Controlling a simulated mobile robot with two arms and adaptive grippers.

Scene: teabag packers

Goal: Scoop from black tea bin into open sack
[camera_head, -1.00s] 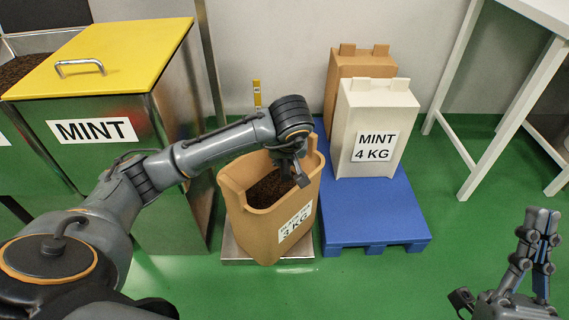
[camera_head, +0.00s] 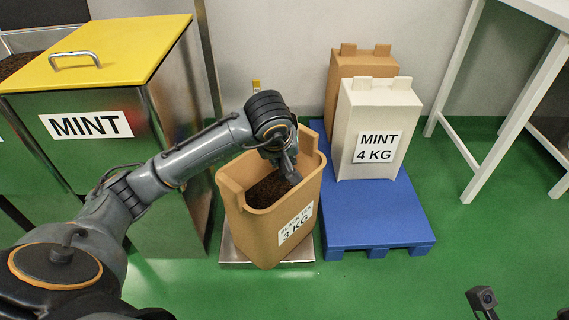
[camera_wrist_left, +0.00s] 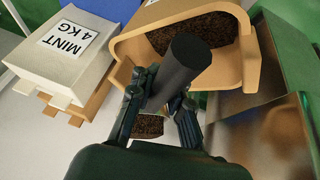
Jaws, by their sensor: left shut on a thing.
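The open tan sack (camera_head: 262,225), with a label reading 3 KG, stands upright with dark tea (camera_head: 268,190) inside. My left gripper (camera_head: 290,170) is over the sack's mouth at its right side. In the left wrist view my left gripper (camera_wrist_left: 165,115) is shut on the scoop's dark round handle (camera_wrist_left: 185,65). Dark tea shows between the fingers, but I cannot tell whether it lies in the scoop. The sack (camera_wrist_left: 245,60) is just beyond. An open bin with dark tea (camera_head: 14,65) is cut off at the far left. My right gripper's fingers are out of view.
The sack stands on a metal scale platform (camera_head: 238,256). Left of it is the steel MINT bin (camera_head: 95,165) with a shut yellow lid (camera_head: 130,50). Right of it a blue pallet (camera_head: 375,215) bears a white MINT 4 KG sack (camera_head: 372,110) and a tan sack (camera_head: 340,75). A white table (camera_head: 483,130) stands right.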

